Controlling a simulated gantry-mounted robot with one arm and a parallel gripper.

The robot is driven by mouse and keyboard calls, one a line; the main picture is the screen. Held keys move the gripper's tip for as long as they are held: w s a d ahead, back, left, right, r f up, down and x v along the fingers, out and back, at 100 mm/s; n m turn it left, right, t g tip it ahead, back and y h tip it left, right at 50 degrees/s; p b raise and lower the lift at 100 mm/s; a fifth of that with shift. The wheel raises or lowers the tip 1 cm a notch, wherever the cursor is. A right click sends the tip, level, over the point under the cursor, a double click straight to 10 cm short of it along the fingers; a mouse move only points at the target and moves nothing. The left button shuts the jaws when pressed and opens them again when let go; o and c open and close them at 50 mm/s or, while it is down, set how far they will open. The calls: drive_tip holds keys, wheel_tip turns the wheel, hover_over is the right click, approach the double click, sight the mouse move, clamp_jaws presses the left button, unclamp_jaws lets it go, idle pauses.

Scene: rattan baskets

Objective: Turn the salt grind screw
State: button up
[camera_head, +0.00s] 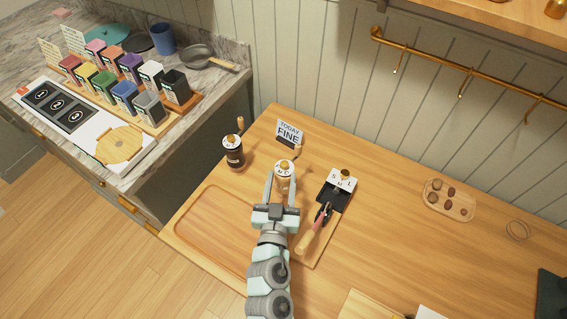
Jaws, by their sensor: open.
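A light grinder with a gold knob on top (284,169), which looks like the salt grinder, stands upright on the wooden table (400,232). A dark grinder with a gold top and a side handle (234,152) stands to its left. My gripper (281,170) reaches up from the bottom of the picture. Its two fingers are open, one on each side of the light grinder near its top. I cannot tell whether either finger touches it. The fingers and wrist partly hide the grinder's lower body.
A small sign reading "TODAY FINE" (289,132) stands behind the grinders. To the right are a black-and-white holder marked S, M, L (336,190) and a wood-handled tool (312,232). An empty wooden tray (205,225) lies front left. The table's right middle is mostly clear.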

sight(284, 167)
drive_tip(key=w, duration=0.5)
drive_tip(key=shift+w+d, duration=0.35)
clamp_jaws()
idle(0.3)
